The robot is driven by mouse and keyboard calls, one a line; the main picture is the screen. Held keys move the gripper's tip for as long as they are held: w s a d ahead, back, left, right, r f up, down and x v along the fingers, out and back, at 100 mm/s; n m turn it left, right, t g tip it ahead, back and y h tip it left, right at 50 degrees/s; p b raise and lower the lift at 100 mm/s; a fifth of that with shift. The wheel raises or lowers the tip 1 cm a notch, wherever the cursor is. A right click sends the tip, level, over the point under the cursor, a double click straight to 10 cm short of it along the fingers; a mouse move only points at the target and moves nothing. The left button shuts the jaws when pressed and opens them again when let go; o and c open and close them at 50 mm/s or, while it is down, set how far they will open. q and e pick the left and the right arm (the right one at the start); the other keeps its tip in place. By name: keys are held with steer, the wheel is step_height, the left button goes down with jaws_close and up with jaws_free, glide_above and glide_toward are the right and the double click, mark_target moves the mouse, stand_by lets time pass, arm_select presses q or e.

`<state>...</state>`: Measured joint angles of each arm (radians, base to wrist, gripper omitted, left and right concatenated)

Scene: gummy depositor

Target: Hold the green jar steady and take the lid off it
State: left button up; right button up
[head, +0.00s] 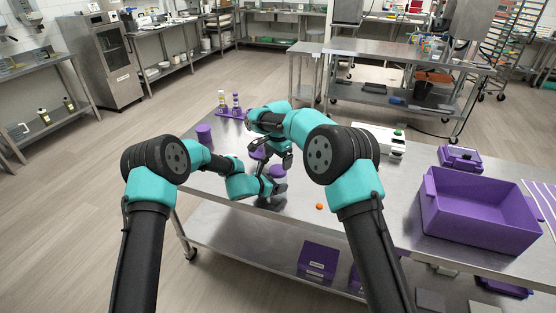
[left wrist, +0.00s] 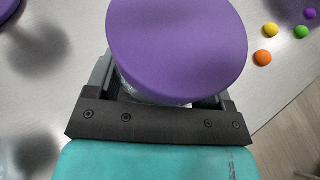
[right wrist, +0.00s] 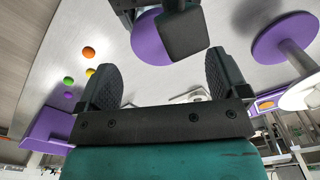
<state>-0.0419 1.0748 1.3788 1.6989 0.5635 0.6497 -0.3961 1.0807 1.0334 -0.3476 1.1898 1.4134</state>
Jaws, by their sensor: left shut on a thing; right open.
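A jar with a wide purple lid (left wrist: 178,45) is between the fingers of my left gripper (head: 274,188). A sliver of its clear body (left wrist: 150,97) shows below the lid; no green shows, and the lid hides the contents. The lid also shows in the head view (head: 277,171) and, partly covered by my left gripper, in the right wrist view (right wrist: 148,42). My left gripper is shut on the jar. My right gripper (right wrist: 163,84) is open and empty, above and beside the jar, apart from the lid.
Orange (left wrist: 263,58), yellow (left wrist: 271,30), green (left wrist: 301,31) and purple (left wrist: 309,13) balls lie near the jar. Another purple disc on a stem (right wrist: 284,37) stands close by. A purple cylinder (head: 204,132) stands far left; a large purple bin (head: 480,218) is at right.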

mark_target(278, 169)
steer(key=shift+r+m, duration=1.6)
steer(key=shift+r, duration=0.05)
steer(key=shift+f, duration=4)
steer(key=c, duration=0.9)
steer(key=shift+n, duration=1.7)
steer(key=shift+c, duration=0.2)
